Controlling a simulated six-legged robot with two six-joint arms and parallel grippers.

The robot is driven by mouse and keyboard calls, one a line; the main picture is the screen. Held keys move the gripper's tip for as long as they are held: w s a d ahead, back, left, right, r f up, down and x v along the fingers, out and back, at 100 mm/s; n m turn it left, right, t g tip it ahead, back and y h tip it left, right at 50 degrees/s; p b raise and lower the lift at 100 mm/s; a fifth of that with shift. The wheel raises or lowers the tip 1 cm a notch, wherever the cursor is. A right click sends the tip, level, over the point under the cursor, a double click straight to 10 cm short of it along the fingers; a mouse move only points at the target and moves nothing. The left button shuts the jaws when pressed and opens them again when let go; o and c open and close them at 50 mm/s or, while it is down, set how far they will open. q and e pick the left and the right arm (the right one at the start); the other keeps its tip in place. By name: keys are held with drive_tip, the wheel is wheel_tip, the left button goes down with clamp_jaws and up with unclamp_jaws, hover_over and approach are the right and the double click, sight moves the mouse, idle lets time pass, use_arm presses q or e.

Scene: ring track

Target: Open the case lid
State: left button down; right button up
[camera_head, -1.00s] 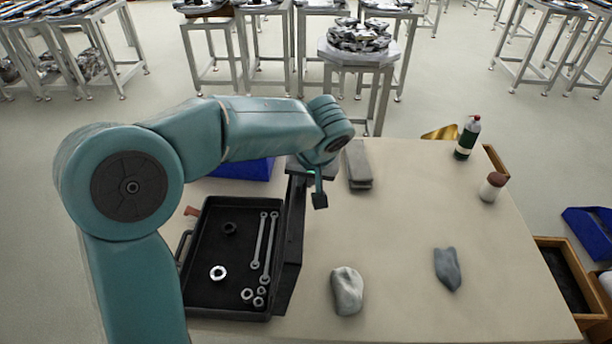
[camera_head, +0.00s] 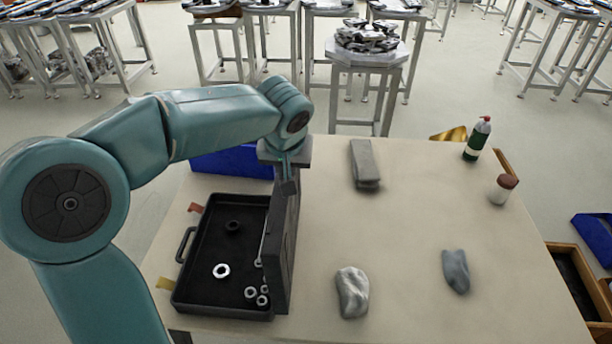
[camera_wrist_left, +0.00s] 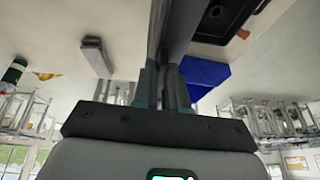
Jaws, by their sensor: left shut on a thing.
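The black case (camera_head: 205,270) lies open on the table, left of centre. Its dark lid (camera_head: 284,265) stands steeply at the case's right side and hides part of the inside. My left gripper (camera_head: 288,182) is at the lid's far end, shut on its edge. The left wrist view shows the lid (camera_wrist_left: 181,28) running between the two fingers (camera_wrist_left: 172,90). In the case are a black ring (camera_head: 233,226), a light ring (camera_head: 221,271) and several nuts (camera_head: 257,296). The wrenches are mostly hidden behind the lid. My right gripper is not in view.
A blue bin (camera_head: 232,164) is behind the case. The table between the lid and these is clear.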

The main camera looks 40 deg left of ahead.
use_arm(q)
drive_tip(key=shift+s+a, duration=0.25)
drive_tip(key=shift+a, duration=0.1)
drive_tip(key=shift+w+r, duration=0.1)
drive_tip(key=c, duration=1.2)
unclamp_jaws()
drive_tip(key=v, duration=1.6)
drive_tip(key=shift+r, duration=0.15)
